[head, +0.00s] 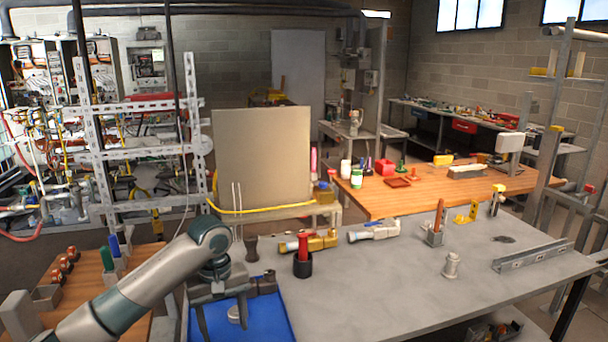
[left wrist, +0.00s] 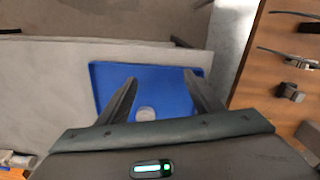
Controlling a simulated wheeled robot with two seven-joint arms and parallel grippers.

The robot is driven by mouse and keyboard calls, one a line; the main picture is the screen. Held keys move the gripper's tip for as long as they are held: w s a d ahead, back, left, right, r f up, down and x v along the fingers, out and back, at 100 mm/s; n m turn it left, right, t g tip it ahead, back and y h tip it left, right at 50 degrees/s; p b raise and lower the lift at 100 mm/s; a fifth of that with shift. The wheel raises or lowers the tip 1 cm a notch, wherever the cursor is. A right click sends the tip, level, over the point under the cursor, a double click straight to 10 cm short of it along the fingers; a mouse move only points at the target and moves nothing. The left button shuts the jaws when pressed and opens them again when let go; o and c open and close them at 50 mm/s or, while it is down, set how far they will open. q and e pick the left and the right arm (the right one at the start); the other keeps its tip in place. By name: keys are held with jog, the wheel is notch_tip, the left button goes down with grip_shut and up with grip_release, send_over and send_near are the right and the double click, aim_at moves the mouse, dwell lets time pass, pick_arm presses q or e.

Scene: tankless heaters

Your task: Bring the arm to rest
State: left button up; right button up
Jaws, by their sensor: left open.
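My left arm (head: 150,290) comes in from the lower left of the head view and bends down at its wrist. My left gripper (head: 222,312) points down over a blue tray (head: 270,318) at the near left end of the grey workbench. In the left wrist view the two fingers of the left gripper (left wrist: 160,78) are spread apart with nothing between their tips. A small pale round piece (left wrist: 145,114) lies on the blue tray (left wrist: 160,75), seen between the fingers. It also shows in the head view (head: 234,315). My right gripper is in neither view.
The grey workbench (head: 400,280) carries a black cup with a red-handled item (head: 303,258), brass and silver valve fittings (head: 375,231), a metal cylinder (head: 451,265) and a metal channel (head: 543,247). A wooden bench (head: 85,285) with brushes stands at left. The bench's middle front is clear.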

pick_arm(q)
jog(key=s+d+f+m+t+h, duration=0.1)
jog(key=s+d+f+m+h, duration=0.2)
jog(key=s+f, duration=0.6)
jog(key=s+d+f+m+t, duration=0.1)
jog(key=s+d+f+m, duration=0.3)
jog(key=s+f, duration=0.45)
jog(key=s+a+f+t+y, duration=0.1)
jog(key=s+a+f+y, duration=0.1)
jog(key=s+a, duration=0.65)
jog(key=s+a+f+t+y, duration=0.1)
jog(key=s+a+f, duration=0.15)
jog(key=s, duration=1.15)
notch_tip(320, 180, down, 30)
jog(key=s+f+m+g+b, duration=0.1)
jog(key=s+g, duration=0.1)
jog(key=s+a+f, duration=0.1)
jog(key=s+f, duration=0.7)
jog(key=s+a+f+g+b, duration=0.1)
jog(key=s+a+f, duration=0.1)
jog(key=s+f, duration=0.7)
jog(key=shift+s+a+b, duration=0.15)
jog(key=shift+a+b, duration=0.1)
jog(key=shift+b, duration=0.05)
